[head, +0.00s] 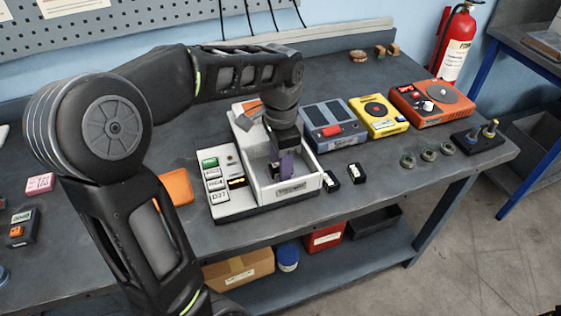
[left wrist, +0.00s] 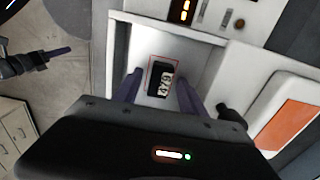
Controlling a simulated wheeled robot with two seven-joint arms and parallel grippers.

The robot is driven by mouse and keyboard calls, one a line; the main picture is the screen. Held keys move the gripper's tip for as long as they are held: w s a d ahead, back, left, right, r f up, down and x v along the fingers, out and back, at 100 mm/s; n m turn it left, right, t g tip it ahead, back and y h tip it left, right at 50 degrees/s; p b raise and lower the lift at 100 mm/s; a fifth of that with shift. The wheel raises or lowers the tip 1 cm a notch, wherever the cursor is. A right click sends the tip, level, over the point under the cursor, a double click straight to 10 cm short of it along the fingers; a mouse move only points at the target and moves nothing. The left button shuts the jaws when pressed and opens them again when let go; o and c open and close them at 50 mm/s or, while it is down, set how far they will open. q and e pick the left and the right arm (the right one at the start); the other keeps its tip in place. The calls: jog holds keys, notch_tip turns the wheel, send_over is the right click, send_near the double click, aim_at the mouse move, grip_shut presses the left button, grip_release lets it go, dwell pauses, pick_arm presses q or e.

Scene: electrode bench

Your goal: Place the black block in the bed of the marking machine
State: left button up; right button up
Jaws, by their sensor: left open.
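The marking machine is a white unit with a control panel and a walled bed (head: 300,188); the bed's wall also shows in the left wrist view (left wrist: 165,22). A black block (left wrist: 160,80) with white lettering lies on the bed floor, within a thin red outline. My left gripper (head: 280,163) reaches down into the bed. Its purple fingers (left wrist: 160,92) are open, one on each side of the block, with gaps visible. The block is hidden in the head view. What looks like my right gripper (left wrist: 55,52) shows in the left wrist view, its opening unclear.
Two other black blocks (head: 331,181) (head: 357,173) lie on the bench just right of the machine. A grey-blue device (head: 333,125), a yellow device (head: 378,116) and an orange device (head: 432,103) stand behind them. Several small rings (head: 428,155) lie near the right front edge.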

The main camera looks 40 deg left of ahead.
pick_arm(q)
notch_tip(320, 180, up, 7)
jog(key=shift+f, duration=0.2)
notch_tip(320, 180, up, 6)
jog(key=p, duration=0.4)
jog(key=shift+f, duration=0.15)
jog(key=shift+f, duration=0.1)
